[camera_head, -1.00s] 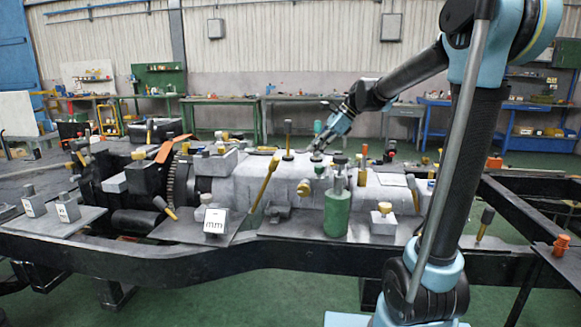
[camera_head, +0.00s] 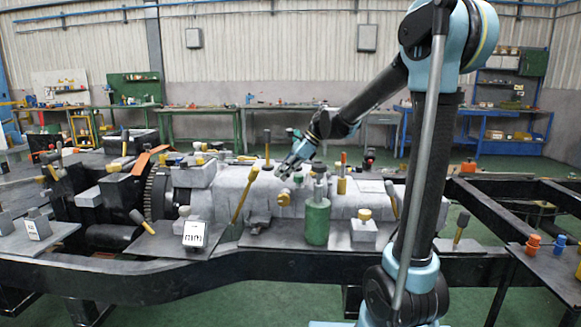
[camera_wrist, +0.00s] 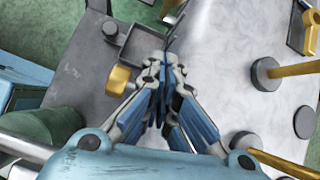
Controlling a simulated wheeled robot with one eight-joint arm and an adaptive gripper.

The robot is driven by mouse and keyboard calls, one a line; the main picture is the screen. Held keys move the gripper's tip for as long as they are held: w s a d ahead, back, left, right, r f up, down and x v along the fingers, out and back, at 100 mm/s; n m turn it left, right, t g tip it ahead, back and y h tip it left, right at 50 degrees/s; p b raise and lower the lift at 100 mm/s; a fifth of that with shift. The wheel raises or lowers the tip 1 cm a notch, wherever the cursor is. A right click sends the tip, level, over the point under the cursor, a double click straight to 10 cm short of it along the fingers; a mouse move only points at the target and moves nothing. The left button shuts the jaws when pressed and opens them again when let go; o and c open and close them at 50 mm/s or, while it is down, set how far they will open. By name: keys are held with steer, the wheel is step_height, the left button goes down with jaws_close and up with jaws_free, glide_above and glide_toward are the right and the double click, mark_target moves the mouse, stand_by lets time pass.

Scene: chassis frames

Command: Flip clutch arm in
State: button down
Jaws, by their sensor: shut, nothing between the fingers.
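My gripper (camera_head: 284,173) is shut and empty, low over the near edge of the grey gearbox housing (camera_head: 215,202). In the wrist view its closed fingers (camera_wrist: 163,60) point toward the housing's edge. I cannot tell for sure which part is the clutch arm. A long lever with a yellow handle (camera_head: 243,196) leans up just left of my gripper. A yellow knob (camera_head: 283,198) sits on the housing side below my fingertips; it also shows in the wrist view (camera_wrist: 119,80). A grey bracket (camera_wrist: 132,42) lies beside the fingertips there. Whether my fingers touch anything is unclear.
A green cylinder (camera_head: 317,222) stands right of my gripper, in front of the housing. Upright posts, one with a yellow lower part (camera_head: 341,184), stand on top. A labelled grey block (camera_head: 195,234) sits at the front left. The black chassis frame (camera_head: 150,281) runs along the front.

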steer(key=a, duration=0.3)
steer(key=s+a, duration=0.1)
steer(key=a, duration=0.1)
steer(key=shift+f, duration=0.2)
steer(key=shift+a, duration=0.1)
